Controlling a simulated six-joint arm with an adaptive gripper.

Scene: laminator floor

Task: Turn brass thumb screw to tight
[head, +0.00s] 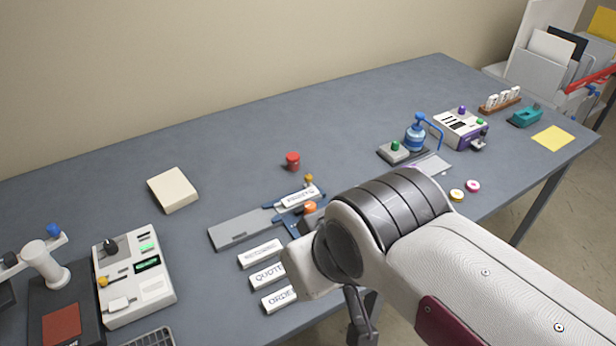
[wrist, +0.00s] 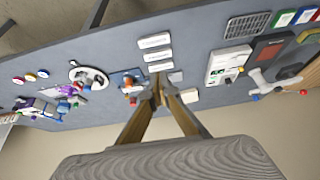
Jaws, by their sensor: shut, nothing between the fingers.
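A small brass-coloured knob (head: 308,178), which looks like the thumb screw, stands at the back of a grey and blue fixture (head: 236,231) holding a white label plate (head: 300,196). An orange knob (head: 309,208) sits at the front of the fixture, partly behind my arm. How tight the screw is cannot be read. In the wrist view my gripper (wrist: 158,78) is shut and empty, its two tan fingers meeting at the tips. The orange knob shows left of the fingertips there (wrist: 128,80).
Several white label plates (head: 262,254) lie in front of the fixture. A red knob (head: 292,161) and a beige block (head: 173,190) stand behind it. A white control box (head: 134,280) is at left, a blue pump bottle (head: 415,136) at right. The back middle of the table is clear.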

